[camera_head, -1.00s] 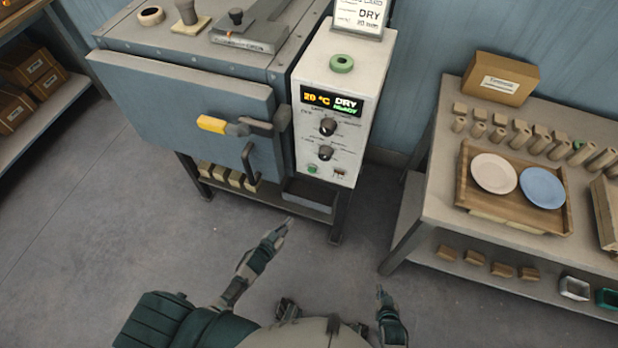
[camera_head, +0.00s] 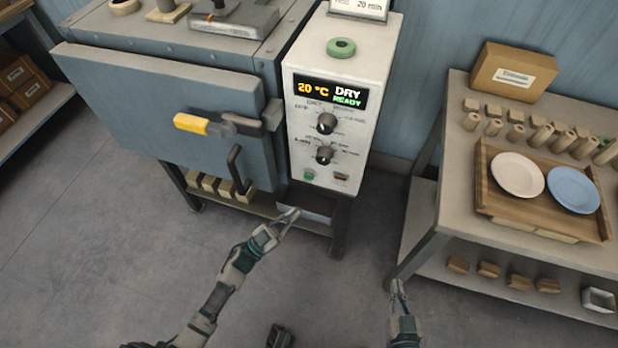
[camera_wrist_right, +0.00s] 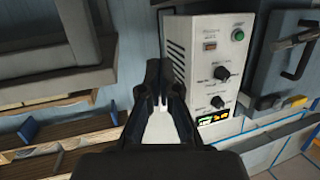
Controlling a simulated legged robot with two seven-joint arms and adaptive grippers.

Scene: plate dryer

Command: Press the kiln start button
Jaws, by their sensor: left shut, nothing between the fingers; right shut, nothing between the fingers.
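The kiln (camera_head: 160,110) stands at the back left with a white control panel (camera_head: 335,120) on its right side. The display (camera_head: 330,93) reads 20 °C, DRY, READY. The small green button (camera_head: 308,176) sits at the panel's lower left; it also shows in the right wrist view (camera_wrist_right: 238,34), where the panel appears upside down. My left gripper (camera_head: 290,216) is shut and empty, apart from the panel and below the button in the picture. My right gripper (camera_head: 397,288) is shut and empty, lower and further right; its fingers show in the wrist view (camera_wrist_right: 159,80).
Two dark knobs (camera_head: 325,123) sit above the button, and a small switch (camera_head: 341,177) is right of it. A yellow-ended latch (camera_head: 192,124) and dark handle (camera_head: 237,170) are on the kiln door. A table (camera_head: 455,150) with plates stands at right.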

